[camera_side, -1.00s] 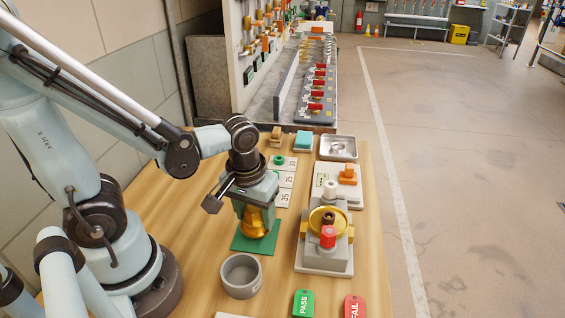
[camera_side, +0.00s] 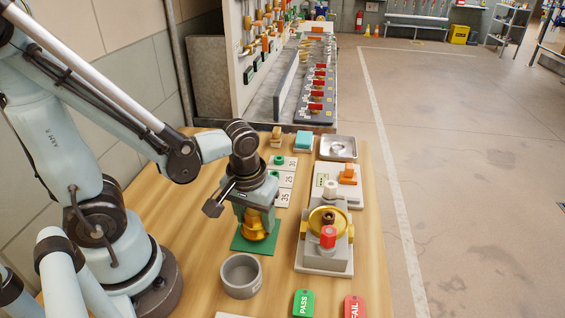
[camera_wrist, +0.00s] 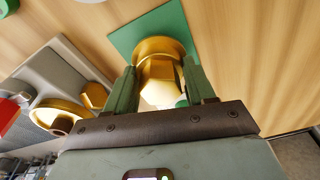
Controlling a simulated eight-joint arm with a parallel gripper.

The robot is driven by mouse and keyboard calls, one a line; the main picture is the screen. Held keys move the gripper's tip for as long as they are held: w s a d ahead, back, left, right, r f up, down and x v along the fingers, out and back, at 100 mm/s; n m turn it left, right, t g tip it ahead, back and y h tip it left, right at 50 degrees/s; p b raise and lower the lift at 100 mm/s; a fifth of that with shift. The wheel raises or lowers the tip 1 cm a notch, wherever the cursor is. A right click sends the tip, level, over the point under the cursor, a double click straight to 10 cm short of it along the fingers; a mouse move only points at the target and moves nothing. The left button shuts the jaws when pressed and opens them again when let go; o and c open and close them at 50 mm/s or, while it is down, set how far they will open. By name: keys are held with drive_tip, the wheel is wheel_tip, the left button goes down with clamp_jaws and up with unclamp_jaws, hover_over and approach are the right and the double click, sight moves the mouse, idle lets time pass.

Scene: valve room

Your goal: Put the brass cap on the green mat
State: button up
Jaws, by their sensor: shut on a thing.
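The brass cap (camera_side: 257,226) is a gold-coloured piece with a flat-sided body and a wider round flange at its lower end. My gripper (camera_wrist: 160,74) is shut on it, with one green-grey finger on each side of the body in the wrist view. The cap is upright over the green mat (camera_side: 240,246), a flat square on the wooden table. The mat also shows behind the flange in the wrist view (camera_wrist: 128,38). The flange is on or very close to the mat; I cannot tell if they touch. The fingers partly hide the cap.
A grey round cup (camera_side: 240,290) stands in front of the mat. To the right is a grey valve fixture (camera_side: 322,258) with a brass wheel and red knob. Numbered cards (camera_side: 284,181) lie behind. PASS (camera_side: 303,303) and FAIL (camera_side: 354,306) tags lie at the front.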

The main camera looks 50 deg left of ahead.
drive_tip(key=shift+f, duration=0.55)
idle(1.3)
drive_tip(key=o, duration=1.3)
drive_tip(key=shift+r, duration=0.1)
drive_tip(key=shift+r, duration=3.9)
drive_tip(key=shift+w+r+m+t, duration=0.25)
drive_tip(key=shift+w+m+t, duration=0.1)
drive_tip(key=shift+m+t, duration=0.15)
drive_tip(key=w+r+m+t, duration=0.2)
drive_tip(key=m+t, duration=0.1)
drive_tip(key=w+r+m+t, duration=0.1)
drive_tip(key=m+t, duration=0.1)
drive_tip(key=shift+w+a+r+h, duration=0.3)
drive_tip(key=shift+a+r, duration=0.05)
drive_tip(key=shift+r, duration=0.05)
